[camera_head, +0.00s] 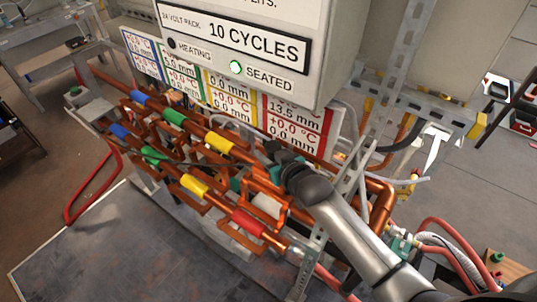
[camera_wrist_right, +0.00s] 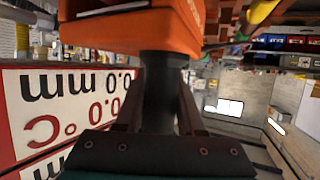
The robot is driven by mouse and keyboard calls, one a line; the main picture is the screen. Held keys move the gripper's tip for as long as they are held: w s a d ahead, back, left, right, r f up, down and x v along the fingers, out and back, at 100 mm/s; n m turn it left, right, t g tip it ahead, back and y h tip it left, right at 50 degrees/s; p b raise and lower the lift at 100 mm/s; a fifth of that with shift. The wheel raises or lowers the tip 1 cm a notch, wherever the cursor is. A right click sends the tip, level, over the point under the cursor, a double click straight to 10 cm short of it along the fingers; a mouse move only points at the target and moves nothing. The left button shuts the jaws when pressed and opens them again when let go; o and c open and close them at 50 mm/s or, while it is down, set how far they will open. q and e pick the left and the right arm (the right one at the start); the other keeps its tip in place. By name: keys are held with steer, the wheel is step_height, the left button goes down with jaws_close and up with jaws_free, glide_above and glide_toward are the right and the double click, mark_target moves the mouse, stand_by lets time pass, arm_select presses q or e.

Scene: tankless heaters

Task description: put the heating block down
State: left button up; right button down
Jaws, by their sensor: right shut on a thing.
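In the right wrist view, my right gripper (camera_wrist_right: 158,105) is shut on the dark upright handle of the orange heating block (camera_wrist_right: 165,30). The block fills the top middle of that view, and its upper part is cut off by the edge. In the head view, my right arm comes in from the lower right and its dark wrist is at the copper pipe rack (camera_head: 268,235). The fingers and the block are hard to make out there among the pipes. I cannot tell whether the block touches anything. My left gripper is not in view.
Coloured readout cards (camera_head: 298,122) stand behind the pipes. Hoses and pipes crowd the right. The grey bench top (camera_head: 110,255) is bare at front left.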

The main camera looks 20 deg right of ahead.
steer(key=shift+s+a+r, duration=0.1)
steer(key=shift+r, duration=0.1)
steer(key=c, duration=1)
jaws_free()
steer(key=shift+f, duration=0.3)
steer(key=o, duration=0.5)
steer(key=shift+r, duration=0.1)
steer(key=shift+r, duration=0.2)
steer(key=shift+s, duration=0.3)
steer(key=p+v, duration=0.1)
steer(key=v, duration=1)
steer(key=shift+s, duration=0.15)
